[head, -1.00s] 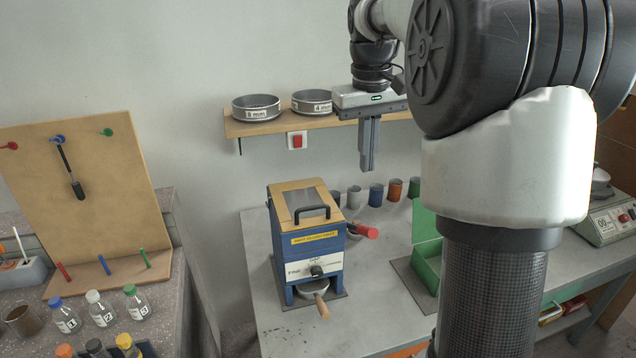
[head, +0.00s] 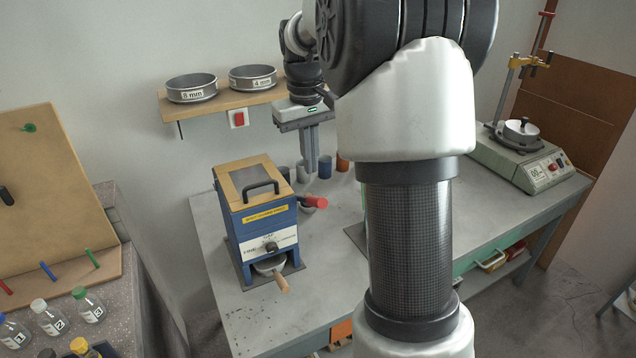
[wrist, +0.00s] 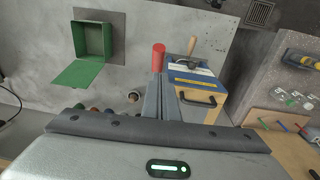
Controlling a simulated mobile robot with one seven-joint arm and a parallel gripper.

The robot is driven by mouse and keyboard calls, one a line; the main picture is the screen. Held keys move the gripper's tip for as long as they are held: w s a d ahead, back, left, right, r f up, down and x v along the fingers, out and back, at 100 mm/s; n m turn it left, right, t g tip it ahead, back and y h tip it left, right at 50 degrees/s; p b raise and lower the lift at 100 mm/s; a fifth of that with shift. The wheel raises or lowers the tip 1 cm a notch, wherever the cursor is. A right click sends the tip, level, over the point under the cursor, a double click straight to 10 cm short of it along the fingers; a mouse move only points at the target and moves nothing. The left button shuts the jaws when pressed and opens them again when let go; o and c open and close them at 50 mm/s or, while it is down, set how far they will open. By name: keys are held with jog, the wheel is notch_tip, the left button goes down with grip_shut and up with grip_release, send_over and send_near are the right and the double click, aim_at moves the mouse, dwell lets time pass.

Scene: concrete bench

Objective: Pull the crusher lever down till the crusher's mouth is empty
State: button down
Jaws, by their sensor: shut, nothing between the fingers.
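The crusher is a blue box (head: 262,218) with a wooden top, a black handle and a yellow label. It also shows in the wrist view (wrist: 203,88). Its lever ends in a red grip (head: 316,202) at the right side, roughly level in the head view; this grip shows in the wrist view (wrist: 158,54) just beyond my fingertips. My gripper (head: 312,172) is shut and empty, pointing down above the red grip, apparently apart from it. The inside of the crusher's mouth is hidden under the top. A pan with a wooden handle (head: 282,283) sits at the crusher's base.
A shelf with two sieves (head: 192,88) hangs behind, with a red switch (head: 238,118) below. Several cups (head: 326,167) stand behind the lever. An open green box (wrist: 92,40) lies beyond it. A left bench holds bottles (head: 52,318). The bench front is clear.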

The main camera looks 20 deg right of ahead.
aim_at(319, 198)
jog(key=f, duration=0.2)
jog(key=s+f, duration=0.1)
jog(key=f, duration=0.1)
jog(key=shift+s+d, duration=0.1)
jog(key=shift+d, duration=0.25)
jog(key=shift+s+d+f, duration=0.15)
jog(key=shift+s+f, duration=0.2)
jog(key=shift+f, duration=0.25)
jog(key=shift+f, duration=0.15)
